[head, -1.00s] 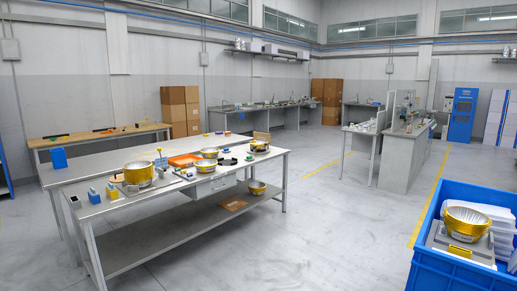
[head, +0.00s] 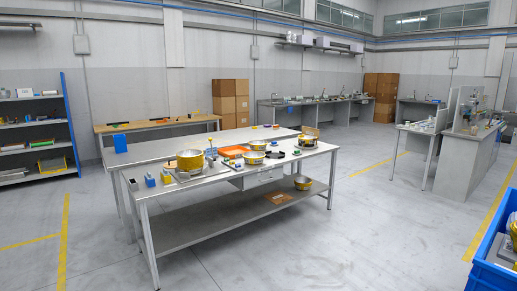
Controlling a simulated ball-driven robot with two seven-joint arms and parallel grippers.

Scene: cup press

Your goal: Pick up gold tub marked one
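Several gold tubs show in the head view, all too small for me to read any number. The largest gold tub (head: 190,161) sits on a grey plate at the left part of the front steel table. A shallower gold tub (head: 252,158) stands near the table's middle, and another gold tub (head: 307,143) near its right end. One more gold tub (head: 303,183) is on the lower shelf. Part of a gold tub (head: 514,228) shows in the blue crate at the right edge, cut off by the frame. Neither of my grippers is in view.
The front steel table (head: 220,188) has a lower shelf and open floor around it. The blue crate (head: 492,274) is at the lower right. Small blue blocks and an orange tray (head: 233,151) lie on the table. A shelf rack (head: 35,130) stands at the left wall.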

